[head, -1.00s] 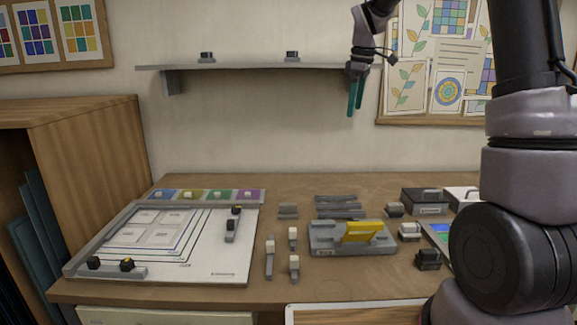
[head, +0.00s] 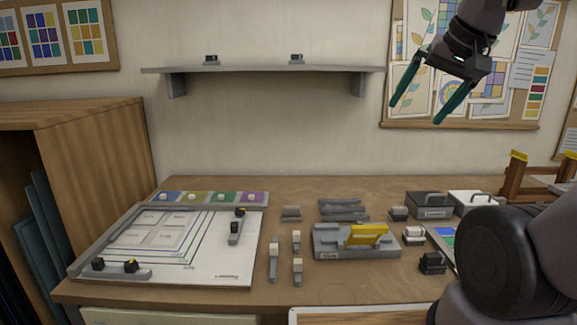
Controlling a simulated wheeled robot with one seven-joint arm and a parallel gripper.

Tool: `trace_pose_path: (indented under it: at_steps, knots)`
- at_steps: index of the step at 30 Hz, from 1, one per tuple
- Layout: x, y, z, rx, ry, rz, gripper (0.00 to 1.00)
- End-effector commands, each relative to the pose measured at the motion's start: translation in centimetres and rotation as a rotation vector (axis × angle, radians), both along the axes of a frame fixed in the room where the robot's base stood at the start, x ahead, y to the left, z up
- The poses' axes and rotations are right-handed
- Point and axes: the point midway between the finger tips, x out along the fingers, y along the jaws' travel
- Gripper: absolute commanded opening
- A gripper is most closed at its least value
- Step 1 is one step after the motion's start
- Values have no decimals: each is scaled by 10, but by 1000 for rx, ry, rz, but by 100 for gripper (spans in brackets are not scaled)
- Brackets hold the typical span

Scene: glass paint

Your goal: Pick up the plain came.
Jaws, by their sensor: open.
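My gripper (head: 417,112) is open and empty. Its two teal fingers are spread and point down and left, high above the right part of the table, in front of the pinboard. Several long grey strips (head: 344,208), which look like lead cames, lie at the back middle of the table. A short grey piece (head: 291,213) lies just left of them. I cannot tell which of these is the plain came. My gripper is well above and to the right of them, touching nothing.
A grey fixture with a yellow part (head: 328,246) stands in front of the strips. Small handled tools (head: 274,263) lie left of it. A white layout board (head: 222,273) fills the table's left. Grey boxes (head: 428,209) stand at right. A wall shelf (head: 270,69) hangs above.

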Motion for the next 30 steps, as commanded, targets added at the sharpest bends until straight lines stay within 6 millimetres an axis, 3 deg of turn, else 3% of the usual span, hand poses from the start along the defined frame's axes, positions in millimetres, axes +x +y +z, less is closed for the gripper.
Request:
trace_pose_path:
  at_steps: [1, 4, 5, 11, 19, 25, 30]
  knots:
    - [-5, 0, -2, 16, -5, -20, 100]
    - [-8, 0, -4, 39, -5, -48, 62]
    - [-7, 0, -4, 46, -2, -55, 56]
    - [30, 2, 1, 120, 80, -129, 56]
    - [113, 4, -5, 260, 249, -301, 56]
    - [176, 5, -28, 348, 373, -441, 56]
    - [229, 4, -61, 410, 477, -565, 56]
